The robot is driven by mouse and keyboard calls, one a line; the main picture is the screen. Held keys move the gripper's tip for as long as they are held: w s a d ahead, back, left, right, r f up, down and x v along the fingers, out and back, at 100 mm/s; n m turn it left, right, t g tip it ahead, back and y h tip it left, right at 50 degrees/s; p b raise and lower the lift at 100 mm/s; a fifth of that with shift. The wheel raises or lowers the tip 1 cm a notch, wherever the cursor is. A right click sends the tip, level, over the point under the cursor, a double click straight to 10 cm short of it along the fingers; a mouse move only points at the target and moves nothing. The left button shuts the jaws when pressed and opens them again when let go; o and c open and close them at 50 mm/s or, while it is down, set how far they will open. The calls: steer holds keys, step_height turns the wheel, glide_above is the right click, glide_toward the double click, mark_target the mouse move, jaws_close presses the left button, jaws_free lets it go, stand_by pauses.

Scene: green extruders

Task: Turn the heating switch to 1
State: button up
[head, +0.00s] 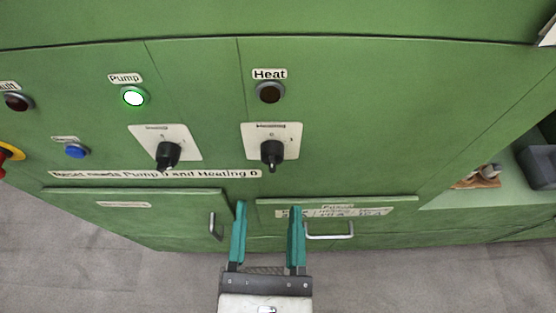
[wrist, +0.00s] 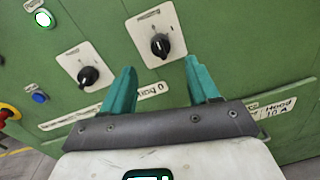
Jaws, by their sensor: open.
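The heating switch (head: 272,153) is a black rotary knob on a white plate, below the dark "Heat" lamp (head: 270,92) on the green panel. It also shows in the wrist view (wrist: 160,45), ahead of and between the finger directions. A similar pump switch (head: 168,155) sits to its left, below the lit "Pump" lamp (head: 133,96). My gripper (head: 268,208) is open and empty, with two teal fingers. In the head view its fingertips appear just below the heating switch, apart from it. The exact knob setting is too small to read.
A blue button (head: 76,151) and a red-yellow emergency stop (head: 8,152) are at the left. Below the switches are cabinet doors with metal handles (head: 330,231). A dark box (head: 540,165) and small items (head: 478,178) lie on the green ledge at right.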

mark_target(273, 168)
steer(key=w, duration=0.5)
steer(key=w+p, duration=0.1)
steer(key=w, duration=0.2)
steer(key=shift+d, duration=0.35)
steer(key=shift+c, duration=0.4)
steer(key=c, duration=1)
steer(key=shift+o, duration=0.2)
steer(key=shift+m, duration=0.4)
steer(key=m, duration=0.4)
steer(key=shift+d+m, duration=0.1)
steer(key=shift+m, duration=0.3)
steer(key=m, duration=0.3)
steer(key=m+b, duration=0.1)
steer(key=m, duration=0.2)
steer(key=shift+f+g+y+b, duration=0.1)
steer(key=shift+g+y+b, duration=0.2)
